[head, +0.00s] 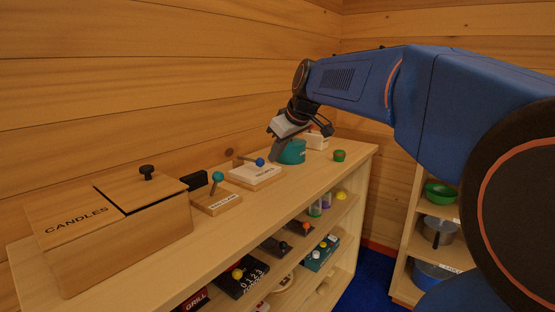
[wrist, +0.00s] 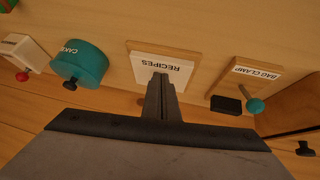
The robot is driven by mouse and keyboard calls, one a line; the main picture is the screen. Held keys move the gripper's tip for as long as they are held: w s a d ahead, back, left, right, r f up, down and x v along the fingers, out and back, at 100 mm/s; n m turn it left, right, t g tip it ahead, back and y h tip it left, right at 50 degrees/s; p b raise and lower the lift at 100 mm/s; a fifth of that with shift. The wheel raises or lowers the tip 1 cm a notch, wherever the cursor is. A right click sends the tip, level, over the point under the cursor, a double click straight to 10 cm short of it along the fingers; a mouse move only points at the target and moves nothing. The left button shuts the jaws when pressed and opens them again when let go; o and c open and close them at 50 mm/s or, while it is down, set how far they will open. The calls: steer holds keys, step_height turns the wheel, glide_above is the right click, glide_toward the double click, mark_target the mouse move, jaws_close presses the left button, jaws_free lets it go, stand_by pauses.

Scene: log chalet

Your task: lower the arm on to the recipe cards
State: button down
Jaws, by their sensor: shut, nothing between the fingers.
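The recipe cards (head: 262,172) are a white stack labelled RECIPES on a wooden base on the shelf top; they also show in the wrist view (wrist: 150,70). A thin dark arm (head: 246,159) with a blue ball knob (head: 260,162) shows at the cards' back side in the head view; I cannot tell its exact height above them. In the wrist view this arm is hidden, probably behind my fingers. My gripper (head: 274,159) is shut and empty, pointing down close by the blue knob. In the wrist view its fingertips (wrist: 160,76) overlap the cards' label; contact cannot be told.
A teal CAKE tin (head: 292,153) stands close right of the cards. A bag clamp (head: 217,200) with a teal knob is on the left, then a wooden CANDLES box (head: 120,228).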

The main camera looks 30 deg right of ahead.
steer(key=s+d+r, duration=0.1)
steer(key=s+r, duration=0.5)
steer(key=s, duration=0.1)
steer(key=w+d+m+g+y, duration=0.2)
steer(key=w+d+m+y, duration=0.7)
steer(key=m, duration=0.6)
steer(key=shift+h, duration=0.5)
steer(key=x, duration=0.8)
steer(key=s+x, duration=0.1)
steer(key=x, duration=0.3)
steer(key=shift+s+f, duration=0.15)
steer(key=shift+f, duration=0.2)
steer(key=shift+s+f, duration=0.2)
steer(key=shift+f, duration=0.85)
steer(key=shift+r, duration=0.1)
